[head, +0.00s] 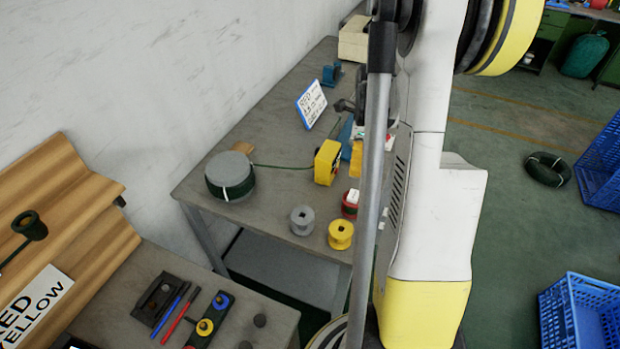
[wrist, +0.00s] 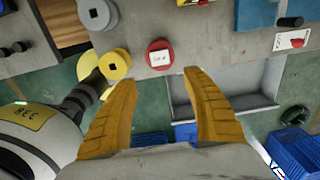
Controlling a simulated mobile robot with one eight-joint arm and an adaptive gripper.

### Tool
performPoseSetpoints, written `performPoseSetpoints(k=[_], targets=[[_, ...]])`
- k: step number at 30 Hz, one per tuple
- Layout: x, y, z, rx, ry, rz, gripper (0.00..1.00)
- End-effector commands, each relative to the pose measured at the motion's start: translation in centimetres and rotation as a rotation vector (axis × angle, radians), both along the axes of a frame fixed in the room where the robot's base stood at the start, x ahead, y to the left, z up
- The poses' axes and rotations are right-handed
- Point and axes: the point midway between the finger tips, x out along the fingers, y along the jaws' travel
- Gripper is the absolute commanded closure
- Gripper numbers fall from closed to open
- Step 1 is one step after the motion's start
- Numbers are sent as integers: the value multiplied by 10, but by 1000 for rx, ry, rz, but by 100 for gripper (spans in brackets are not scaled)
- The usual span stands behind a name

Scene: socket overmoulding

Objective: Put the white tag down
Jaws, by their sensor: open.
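A small white tag (wrist: 160,57) with dark print lies on top of a red round spool (wrist: 152,46) near the table edge in the wrist view. In the head view the white tag (head: 352,196) shows on the red spool (head: 349,210), partly hidden by my arm. My gripper (wrist: 158,77) is open, with its two yellow fingers spread and nothing between them. The spool and tag lie just beyond the fingertips, apart from them. In the head view I cannot make out my gripper.
A yellow spool (head: 341,234) and a grey spool (head: 302,220) stand beside the red one. A large grey drum (head: 230,176), a yellow box (head: 327,162) and a printed sign (head: 311,103) stand on the table. A white-and-red card (wrist: 291,40) lies at the right. Blue crates (head: 583,311) stand on the floor.

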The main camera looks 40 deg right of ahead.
Motion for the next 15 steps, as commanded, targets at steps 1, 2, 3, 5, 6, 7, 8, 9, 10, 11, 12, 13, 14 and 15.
performPoseSetpoints(k=[1,2,3,5,6,7,8,9,10,11,12,13,14,15], targets=[[1,2,2,-2,-2,13,42],[2,5,4,-5,-6,32,42],[4,12,10,-11,-12,72,42],[10,27,23,-28,-29,173,42],[14,42,35,-43,-42,267,42],[17,54,44,-59,-56,350,42],[20,68,54,-76,-69,442,42],[23,88,68,-102,-88,575,42],[24,104,78,-123,-101,678,42],[25,120,88,-147,-115,784,42],[24,141,100,-180,-132,923,42],[23,156,108,-206,-144,1026,42],[21,171,115,-233,-155,1130,42],[18,191,124,-271,-168,1268,42]])
